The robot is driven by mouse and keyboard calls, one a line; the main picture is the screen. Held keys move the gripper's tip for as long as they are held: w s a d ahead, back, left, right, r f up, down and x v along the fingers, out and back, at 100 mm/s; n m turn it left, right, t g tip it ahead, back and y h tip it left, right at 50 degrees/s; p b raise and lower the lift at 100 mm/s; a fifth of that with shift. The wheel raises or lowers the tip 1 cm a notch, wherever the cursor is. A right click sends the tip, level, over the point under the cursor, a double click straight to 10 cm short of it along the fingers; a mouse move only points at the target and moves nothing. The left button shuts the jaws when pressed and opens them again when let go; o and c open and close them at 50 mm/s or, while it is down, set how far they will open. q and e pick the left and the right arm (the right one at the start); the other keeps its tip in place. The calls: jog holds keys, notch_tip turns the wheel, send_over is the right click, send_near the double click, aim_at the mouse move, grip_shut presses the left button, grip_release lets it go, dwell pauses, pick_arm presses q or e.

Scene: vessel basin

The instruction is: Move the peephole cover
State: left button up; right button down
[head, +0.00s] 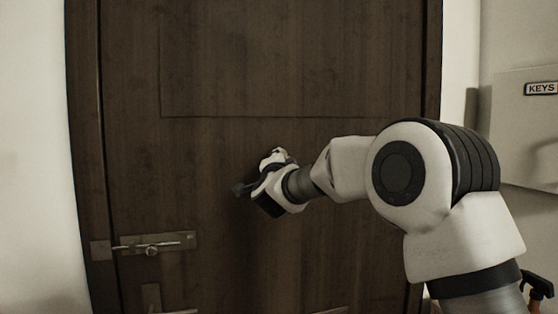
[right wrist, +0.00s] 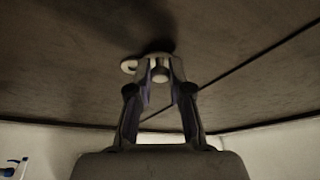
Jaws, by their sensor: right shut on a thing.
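The peephole cover (right wrist: 129,66) shows in the right wrist view as a small pale rounded piece on the dark door, sticking out to the left of my fingertips. My right gripper (right wrist: 160,76) is shut on it, with a small round pale end visible between the fingers. The rest of the cover is hidden by the fingers. In the head view my right gripper (head: 243,188) is at the door, near its middle, and the cover cannot be made out there. The peephole itself is not visible. My left gripper is not in view.
The dark wooden door (head: 290,55) fills most of the head view. A metal slide latch (head: 155,244) is at its lower left, with other hardware partly visible below. A pale box labelled KEYS (head: 520,130) hangs on the right wall. The door's upper area is clear.

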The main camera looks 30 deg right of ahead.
jog(key=c, duration=1.1)
grip_release()
jog(key=shift+d, duration=0.1)
jog(key=shift+o, duration=0.2)
jog(key=v, duration=1.2)
